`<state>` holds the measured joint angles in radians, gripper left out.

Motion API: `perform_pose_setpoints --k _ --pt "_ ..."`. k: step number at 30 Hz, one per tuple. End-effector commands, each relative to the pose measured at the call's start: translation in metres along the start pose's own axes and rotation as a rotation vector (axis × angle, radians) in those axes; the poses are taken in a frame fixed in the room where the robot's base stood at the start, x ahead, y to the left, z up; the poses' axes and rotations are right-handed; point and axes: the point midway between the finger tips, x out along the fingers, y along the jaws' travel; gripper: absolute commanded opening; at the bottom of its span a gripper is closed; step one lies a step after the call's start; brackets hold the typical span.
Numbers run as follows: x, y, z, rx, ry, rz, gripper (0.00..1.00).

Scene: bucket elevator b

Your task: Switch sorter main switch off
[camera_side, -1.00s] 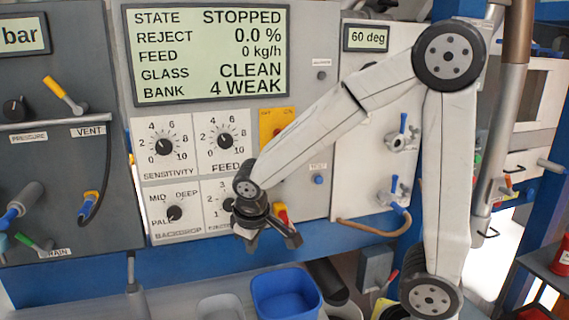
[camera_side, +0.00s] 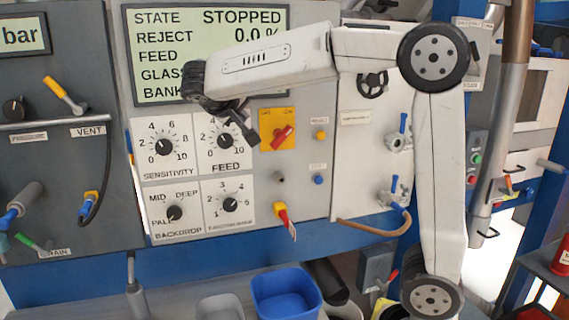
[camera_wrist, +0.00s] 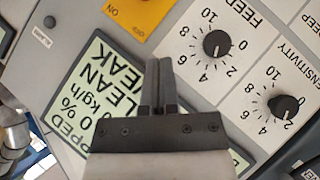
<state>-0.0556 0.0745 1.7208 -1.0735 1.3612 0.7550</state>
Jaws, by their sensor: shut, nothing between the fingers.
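A yellow switch plate (camera_side: 266,142) with a red rotary handle (camera_side: 284,137) is on the grey panel, right of the feed knob; I take it as the sorter main switch. The handle is slanted, its upper end to the right. In the wrist view the yellow plate (camera_wrist: 148,8) shows at the top edge with ON and OFF lettering; its handle is out of that view. My gripper (camera_side: 252,138) is just left of the plate, apart from the handle as far as I can tell. Its fingers (camera_wrist: 160,68) are together and empty in the wrist view.
The display (camera_side: 150,60) reads STOPPED; my arm covers part of it. The feed knob (camera_side: 225,141) and sensitivity knob (camera_side: 164,147) are close by. A red and yellow lever (camera_side: 284,217) is below the switch. A blue bin (camera_side: 285,296) stands below the panel.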

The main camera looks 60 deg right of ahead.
Motion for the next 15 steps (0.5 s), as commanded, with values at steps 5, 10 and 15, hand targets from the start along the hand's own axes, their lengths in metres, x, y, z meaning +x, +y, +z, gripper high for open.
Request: perform_pose_setpoints --k 5,10,15 --pt "-0.0004 0.0008 -0.0007 0.003 0.001 0.004 0.0" --pt "-0.0002 0.0005 -0.0005 0.002 0.001 0.003 0.0" --pt "0.0038 0.0003 -0.0005 0.001 0.0 0.002 0.0"
